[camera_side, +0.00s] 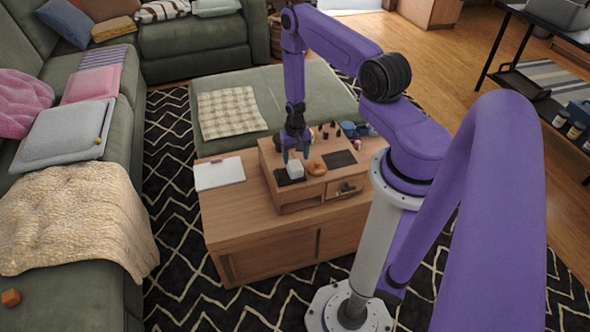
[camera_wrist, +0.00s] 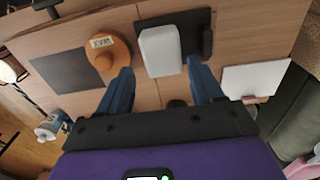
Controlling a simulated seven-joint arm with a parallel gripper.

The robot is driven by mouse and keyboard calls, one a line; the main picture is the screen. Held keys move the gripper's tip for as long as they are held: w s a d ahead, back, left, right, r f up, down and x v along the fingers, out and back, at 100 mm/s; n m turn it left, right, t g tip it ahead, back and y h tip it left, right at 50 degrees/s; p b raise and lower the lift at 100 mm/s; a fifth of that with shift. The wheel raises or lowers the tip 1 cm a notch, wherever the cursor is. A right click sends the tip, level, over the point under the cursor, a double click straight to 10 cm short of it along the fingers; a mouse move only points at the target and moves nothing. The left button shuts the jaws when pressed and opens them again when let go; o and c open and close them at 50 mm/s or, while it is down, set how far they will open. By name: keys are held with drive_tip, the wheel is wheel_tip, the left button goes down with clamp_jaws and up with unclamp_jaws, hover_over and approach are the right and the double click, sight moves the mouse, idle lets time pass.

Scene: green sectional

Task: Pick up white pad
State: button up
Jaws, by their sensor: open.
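A flat white pad (camera_side: 220,173) lies on the left part of the wooden table top in the side view. It also shows at the right in the wrist view (camera_wrist: 255,80). A white rounded block (camera_side: 297,170) stands on a black plate (camera_side: 286,178) on the raised wooden box; the block is near the upper middle in the wrist view (camera_wrist: 160,50). Which white thing is the named pad, I cannot tell for sure. My gripper (camera_side: 295,153) is open and empty above the box, close to the white block. Its fingers (camera_wrist: 160,75) point towards the block, apart from the flat pad.
An orange round item marked WAX (camera_wrist: 103,47) sits beside the block. A dark flat square (camera_side: 340,159) and several small dark items are on the box (camera_side: 283,200). A blue-grey item (camera_side: 352,129) is behind. Table space is free around the flat pad.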

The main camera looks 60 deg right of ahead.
sight(295, 165)
drive_tip(key=shift+a+f, duration=0.2)
drive_tip(key=shift+f, duration=2.4)
drive_tip(key=c, duration=0.7)
